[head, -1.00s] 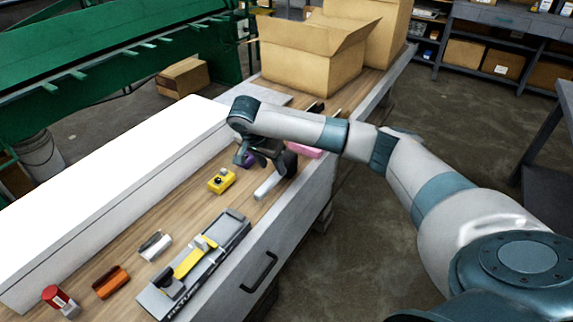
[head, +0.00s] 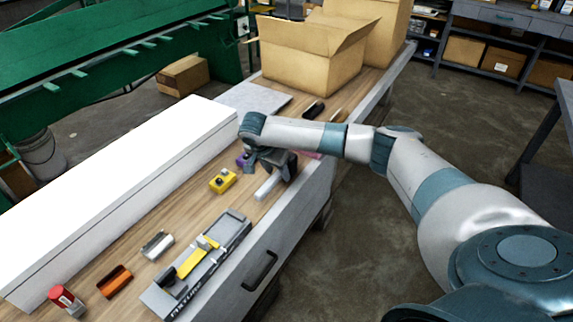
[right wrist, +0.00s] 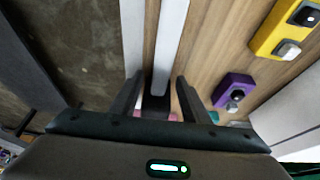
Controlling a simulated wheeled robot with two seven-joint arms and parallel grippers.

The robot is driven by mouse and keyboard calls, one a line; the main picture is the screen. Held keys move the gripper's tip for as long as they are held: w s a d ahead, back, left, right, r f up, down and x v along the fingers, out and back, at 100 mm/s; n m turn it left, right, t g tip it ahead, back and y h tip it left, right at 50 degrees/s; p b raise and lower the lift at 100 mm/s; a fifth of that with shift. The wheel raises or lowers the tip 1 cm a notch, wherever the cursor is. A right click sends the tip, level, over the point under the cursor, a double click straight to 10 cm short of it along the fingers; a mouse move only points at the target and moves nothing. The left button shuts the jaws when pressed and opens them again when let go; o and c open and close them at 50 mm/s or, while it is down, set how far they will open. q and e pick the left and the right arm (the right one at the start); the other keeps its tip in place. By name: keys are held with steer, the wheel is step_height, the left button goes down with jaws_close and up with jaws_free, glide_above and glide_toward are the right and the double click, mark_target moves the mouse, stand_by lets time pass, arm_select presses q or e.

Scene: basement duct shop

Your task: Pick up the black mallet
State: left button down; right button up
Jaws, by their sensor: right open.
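The black mallet lies on the wooden bench top. Its pale grey handle (head: 268,187) points toward the near side in the head view, and its head is mostly hidden by my right gripper (head: 276,164). In the right wrist view the handle (right wrist: 170,45) runs up from a dark block, which looks like the mallet head (right wrist: 156,104). That block sits between the two fingers of my right gripper (right wrist: 157,88), which are open. I cannot tell whether they touch it. My left gripper is not in view.
A purple item (right wrist: 233,90) and a yellow box (head: 222,180) lie close by. A pink item (head: 312,154) is partly behind my arm. A grey tool (head: 240,228) lies nearer, a long white box (head: 120,190) runs along the bench, and cardboard boxes (head: 305,65) stand at the far end.

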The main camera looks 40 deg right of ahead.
steer(key=shift+x, duration=1)
jaws_close()
